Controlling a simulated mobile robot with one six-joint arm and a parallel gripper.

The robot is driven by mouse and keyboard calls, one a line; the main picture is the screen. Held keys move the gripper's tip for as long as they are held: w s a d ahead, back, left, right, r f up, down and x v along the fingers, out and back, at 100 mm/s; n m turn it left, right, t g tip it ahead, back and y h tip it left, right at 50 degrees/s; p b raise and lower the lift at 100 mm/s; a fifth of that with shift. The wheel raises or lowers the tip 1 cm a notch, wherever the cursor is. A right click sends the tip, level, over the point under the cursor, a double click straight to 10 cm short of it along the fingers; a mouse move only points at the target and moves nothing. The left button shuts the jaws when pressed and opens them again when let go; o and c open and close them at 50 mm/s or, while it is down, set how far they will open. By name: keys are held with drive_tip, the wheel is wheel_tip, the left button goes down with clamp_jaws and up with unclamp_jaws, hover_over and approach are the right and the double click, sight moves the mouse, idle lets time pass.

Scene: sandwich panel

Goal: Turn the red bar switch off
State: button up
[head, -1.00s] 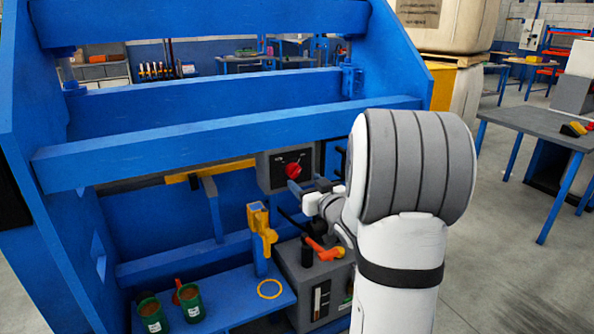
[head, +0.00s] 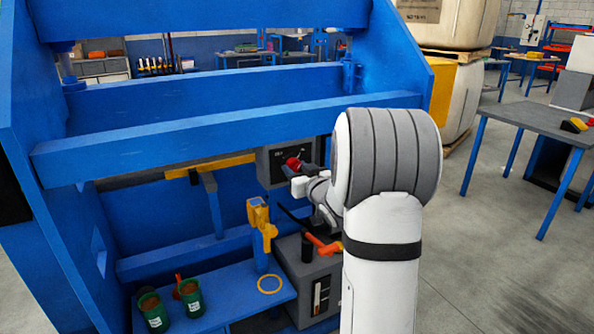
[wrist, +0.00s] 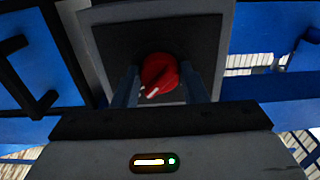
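The red bar switch (wrist: 159,74) is a round red knob with a white pointer mark, on the dark face of a grey box (head: 266,168). In the wrist view its white mark points to the lower left. In the head view the red knob (head: 293,163) shows just left of my arm's end. My gripper (wrist: 160,87) has its two fingers apart, one on each side of the knob. I cannot tell whether the fingers touch it. In the head view my gripper (head: 297,172) is at the knob, its fingers partly hidden.
A blue press frame surrounds the box, with a thick blue crossbeam (head: 200,137) above. Below are a grey cabinet (head: 300,275) with an orange-red handle (head: 322,246), a yellow bracket (head: 261,225) and green cans (head: 152,311) on a blue shelf.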

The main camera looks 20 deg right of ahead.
drive_tip(key=c, duration=0.5)
drive_tip(key=shift+o, duration=0.2)
drive_tip(key=shift+f+n+b, duration=0.15)
drive_tip(key=shift+n+b, duration=0.15)
drive_tip(key=shift+b, duration=0.2)
drive_tip(key=n+b, duration=0.1)
drive_tip(key=b, duration=0.1)
drive_tip(key=shift+f+n+b, duration=0.15)
drive_tip(key=shift+n+b, duration=0.15)
drive_tip(key=shift+n, duration=0.1)
drive_tip(key=n+b, duration=1)
drive_tip(key=b, duration=0.1)
drive_tip(key=shift+d+n, duration=0.1)
drive_tip(key=shift+n, duration=0.3)
drive_tip(key=n+b, duration=0.2)
drive_tip(key=n, duration=0.1)
drive_tip(key=n+b, duration=0.1)
drive_tip(key=b, duration=0.1)
drive_tip(key=shift+r+n, duration=0.3)
drive_tip(key=o, duration=1)
drive_tip(key=shift+r, duration=0.1)
drive_tip(key=shift+c, duration=0.2)
